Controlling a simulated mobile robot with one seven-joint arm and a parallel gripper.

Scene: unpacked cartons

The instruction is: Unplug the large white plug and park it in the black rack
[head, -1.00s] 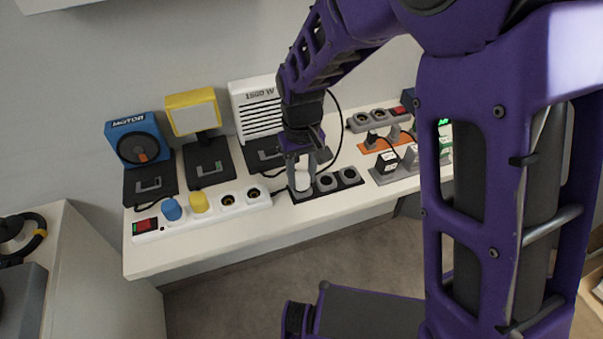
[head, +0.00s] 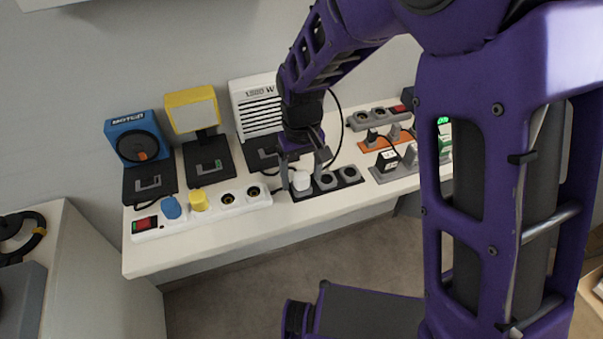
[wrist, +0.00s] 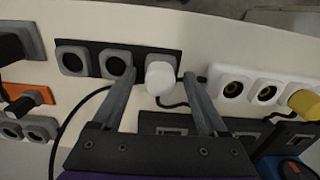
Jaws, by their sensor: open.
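The large white plug (head: 301,181) sits in the left end place of the black rack (head: 347,184). The rack's other two round places are empty. In the wrist view the white plug (wrist: 160,76) stands at the end of the rack (wrist: 92,47), between the fingers. My gripper (head: 304,176) is open, with one finger on either side of the plug. In the wrist view my gripper (wrist: 158,82) shows gaps between both fingers and the plug. A dark cord runs beside the plug.
A white power strip (head: 235,199) with a red switch, blue plug (head: 171,208) and yellow plug (head: 199,200) lies just left of the rack; two sockets are empty. A white heater (head: 258,108) stands behind. Other strips with plugs lie to the right.

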